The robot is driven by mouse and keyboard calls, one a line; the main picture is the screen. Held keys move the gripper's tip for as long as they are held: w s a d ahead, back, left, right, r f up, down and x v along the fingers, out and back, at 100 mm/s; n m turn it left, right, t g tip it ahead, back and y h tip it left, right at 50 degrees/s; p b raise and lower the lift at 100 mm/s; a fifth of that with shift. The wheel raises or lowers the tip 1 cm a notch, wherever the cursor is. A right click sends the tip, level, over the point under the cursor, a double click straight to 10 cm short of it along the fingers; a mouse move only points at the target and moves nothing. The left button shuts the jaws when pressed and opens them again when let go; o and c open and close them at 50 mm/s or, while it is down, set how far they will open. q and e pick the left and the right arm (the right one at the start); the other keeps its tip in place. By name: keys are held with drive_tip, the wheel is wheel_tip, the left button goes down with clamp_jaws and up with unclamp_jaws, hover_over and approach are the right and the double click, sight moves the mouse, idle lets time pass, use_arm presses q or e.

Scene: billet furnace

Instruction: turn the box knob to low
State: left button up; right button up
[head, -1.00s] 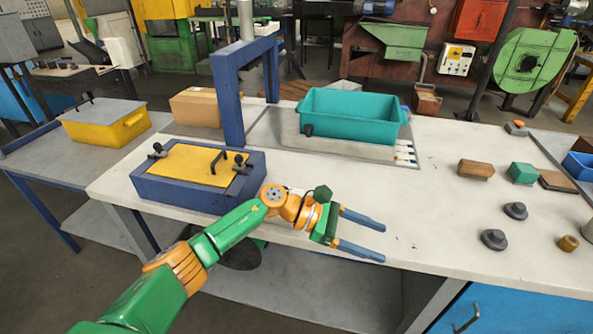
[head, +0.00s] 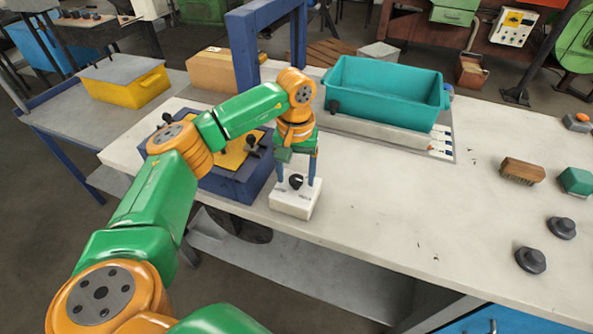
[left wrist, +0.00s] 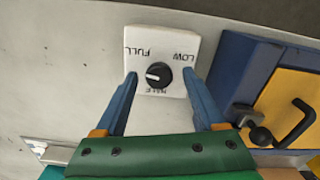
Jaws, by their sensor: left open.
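The white knob box (head: 295,204) stands near the table's front edge, right of the blue box with the yellow lid. Its round black knob (head: 296,181) is on top. In the left wrist view the box (left wrist: 160,45) reads FULL at upper left and LOW at upper right, with a third, upside-down label below the knob, hard to read. The white mark on the knob (left wrist: 158,73) points roughly left, not at LOW. My left gripper (head: 295,182) points down over the box, open, with one finger on each side of the knob and gaps between. My right gripper is out of view.
The blue box with the yellow lid (head: 232,188) and black clamps sits close beside the knob box. A blue post frame (head: 243,50) and a teal bin (head: 385,112) stand behind. A brush (head: 522,170) and dark knobs (head: 531,260) lie at right. The table's middle is clear.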

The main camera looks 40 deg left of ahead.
use_arm(q)
drive_tip(key=shift+r, duration=0.1)
clamp_jaws()
